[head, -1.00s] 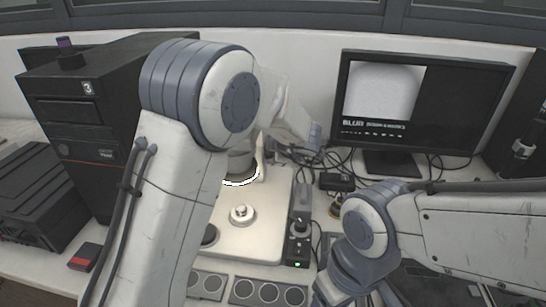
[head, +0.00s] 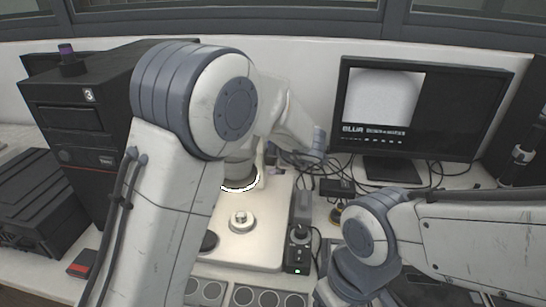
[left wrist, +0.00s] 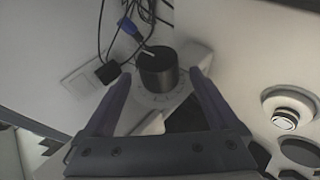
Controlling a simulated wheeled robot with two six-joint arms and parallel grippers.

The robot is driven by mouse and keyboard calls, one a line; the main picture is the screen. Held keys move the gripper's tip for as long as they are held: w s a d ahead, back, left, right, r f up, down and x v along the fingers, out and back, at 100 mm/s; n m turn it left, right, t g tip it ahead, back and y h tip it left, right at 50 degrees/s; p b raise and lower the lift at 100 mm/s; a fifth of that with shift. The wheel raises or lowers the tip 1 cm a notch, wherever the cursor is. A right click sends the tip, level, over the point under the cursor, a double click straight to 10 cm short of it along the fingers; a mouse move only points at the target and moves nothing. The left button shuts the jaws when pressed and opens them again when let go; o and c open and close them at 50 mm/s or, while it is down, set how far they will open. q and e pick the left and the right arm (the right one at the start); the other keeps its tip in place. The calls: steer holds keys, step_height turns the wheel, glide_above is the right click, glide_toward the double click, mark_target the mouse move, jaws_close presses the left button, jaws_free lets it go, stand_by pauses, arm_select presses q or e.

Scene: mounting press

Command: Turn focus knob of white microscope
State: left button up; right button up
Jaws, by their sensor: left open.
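The white microscope stands behind my left arm in the head view; its pale base (head: 262,246) shows with a round metal disc on it, and a lit white ring hangs above. Most of its upper body is hidden by my left arm. In the left wrist view, a black focus knob (left wrist: 157,74) with a white pointer line sits on a white, marked surface. My left gripper (left wrist: 158,85) is open, with its two fingers on either side of the knob; I cannot tell whether they touch it. The head view does not clearly show this gripper. My right gripper is out of view.
A monitor (head: 472,108) reading "BLUR" stands at the right. A black computer tower (head: 85,155) stands at the left. A small black control box (head: 299,247) sits right of the base, near loose cables. Round-welled trays (head: 242,296) lie in front.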

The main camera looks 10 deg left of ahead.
arm_select(q)
steer(key=v, duration=0.8)
steer(key=shift+s+r+p, duration=0.25)
steer(key=shift+p, duration=0.1)
steer(key=shift+d, duration=0.2)
